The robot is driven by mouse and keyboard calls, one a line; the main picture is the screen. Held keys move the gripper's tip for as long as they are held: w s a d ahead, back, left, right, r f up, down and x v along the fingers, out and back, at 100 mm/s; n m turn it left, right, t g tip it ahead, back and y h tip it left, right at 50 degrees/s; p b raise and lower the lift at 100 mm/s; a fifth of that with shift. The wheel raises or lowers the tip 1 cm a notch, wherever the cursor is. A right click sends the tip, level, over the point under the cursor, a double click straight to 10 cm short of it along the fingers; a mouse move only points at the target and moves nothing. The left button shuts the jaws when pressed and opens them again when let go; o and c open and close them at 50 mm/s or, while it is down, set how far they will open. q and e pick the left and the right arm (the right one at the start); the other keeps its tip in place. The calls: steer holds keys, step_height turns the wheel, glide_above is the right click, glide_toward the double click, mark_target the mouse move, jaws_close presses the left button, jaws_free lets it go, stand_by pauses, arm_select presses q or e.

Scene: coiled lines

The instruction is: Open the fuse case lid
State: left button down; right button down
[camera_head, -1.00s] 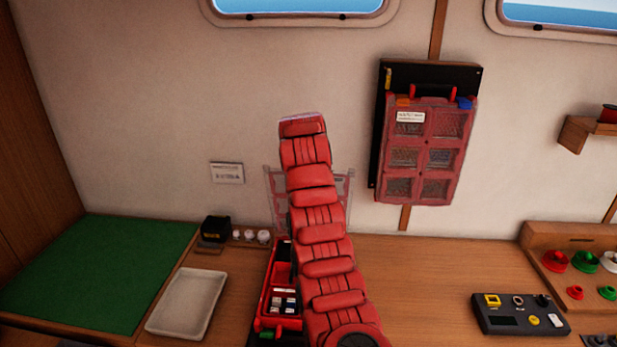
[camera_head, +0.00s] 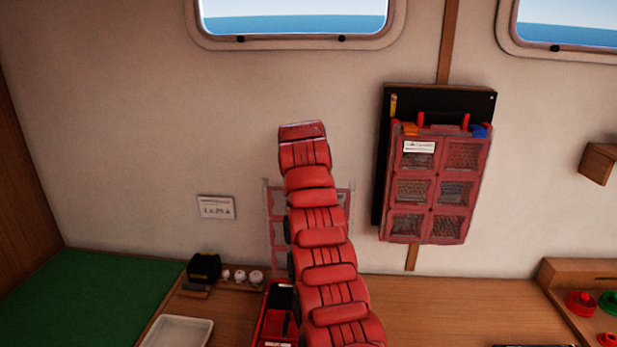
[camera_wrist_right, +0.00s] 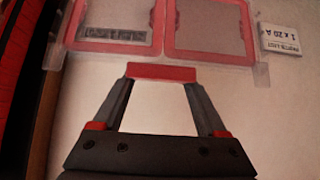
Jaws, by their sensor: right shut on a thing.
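The fuse case (camera_head: 266,322) is a red box on the counter, cut off by the bottom edge in the head view and partly covered by my red segmented arm. Its clear lid with red-framed windows (camera_head: 277,222) stands raised behind the arm, near the wall. In the right wrist view the lid (camera_wrist_right: 205,52) fills the upper part. My right gripper (camera_wrist_right: 162,72) is shut on a red piece at the lid's edge. The head view hides this gripper behind the arm. My left gripper is not in view.
A red panelled case (camera_head: 432,190) hangs on a black board on the wall at right. A small label (camera_head: 216,208) is on the wall. A black item (camera_head: 204,267), a pale tray (camera_head: 178,332) and a green mat (camera_head: 75,300) lie left. The counter right of my arm is largely clear.

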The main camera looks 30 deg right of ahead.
steer(key=shift+s+f, duration=0.1)
steer(key=shift+f, duration=0.45)
jaws_free()
steer(key=shift+s+a+r+b, duration=0.15)
steer(key=shift+s+r+b, duration=0.1)
steer(key=shift+s+b, duration=0.15)
steer(key=v, duration=1.7)
steer(key=shift+w+r+b, duration=0.3)
steer(key=shift+w+r, duration=0.05)
steer(key=shift+f, duration=0.1)
